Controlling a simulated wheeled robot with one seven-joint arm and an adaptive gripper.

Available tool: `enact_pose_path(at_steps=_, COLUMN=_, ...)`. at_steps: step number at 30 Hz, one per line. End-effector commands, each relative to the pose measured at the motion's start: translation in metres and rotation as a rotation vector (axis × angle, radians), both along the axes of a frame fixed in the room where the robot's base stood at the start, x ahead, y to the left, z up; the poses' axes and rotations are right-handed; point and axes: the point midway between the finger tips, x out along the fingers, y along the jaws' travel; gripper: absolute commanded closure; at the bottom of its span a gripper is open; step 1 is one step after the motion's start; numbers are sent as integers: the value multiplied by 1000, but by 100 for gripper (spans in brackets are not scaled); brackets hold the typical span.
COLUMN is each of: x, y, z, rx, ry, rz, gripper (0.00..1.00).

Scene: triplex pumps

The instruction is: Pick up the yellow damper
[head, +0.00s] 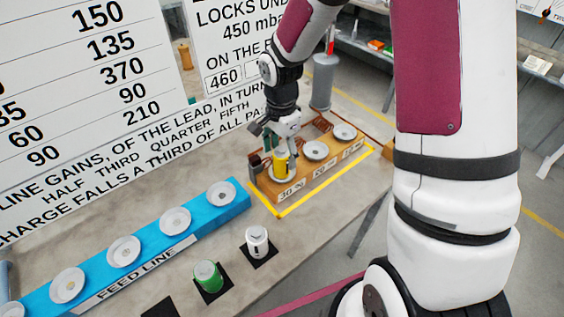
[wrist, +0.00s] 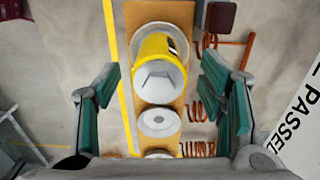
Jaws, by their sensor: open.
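The yellow damper (head: 281,166) stands upright on the nearest white round seat of a wooden stand (head: 318,170), above a label that reads 30 %. In the wrist view the yellow damper (wrist: 152,48), with a pale faceted top, shows between my fingers. My gripper (head: 274,138) is open, right at the damper's upper part. In the wrist view its green-padded fingers (wrist: 160,78) lie left and right of the damper, with a visible gap on each side. I cannot tell how far down the damper the fingertips reach.
The stand's two other seats (head: 315,151) are empty; copper coils (wrist: 196,107) run beside them. A green damper (head: 208,275) and a white one (head: 257,241) stand on black squares. The blue feed line (head: 145,241) holds several white discs. A lettered board (head: 90,80) rises behind.

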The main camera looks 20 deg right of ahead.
Motion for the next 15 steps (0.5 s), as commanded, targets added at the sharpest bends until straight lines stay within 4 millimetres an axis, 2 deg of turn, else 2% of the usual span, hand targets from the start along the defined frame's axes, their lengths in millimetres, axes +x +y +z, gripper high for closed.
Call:
enact_pose_path(at_steps=6, x=-1, y=0, z=-25, rx=2, ry=1, rz=0, gripper=37)
enact_pose_path(at_steps=15, x=-1, y=0, z=-29, rx=2, ry=-2, rz=-1, gripper=37)
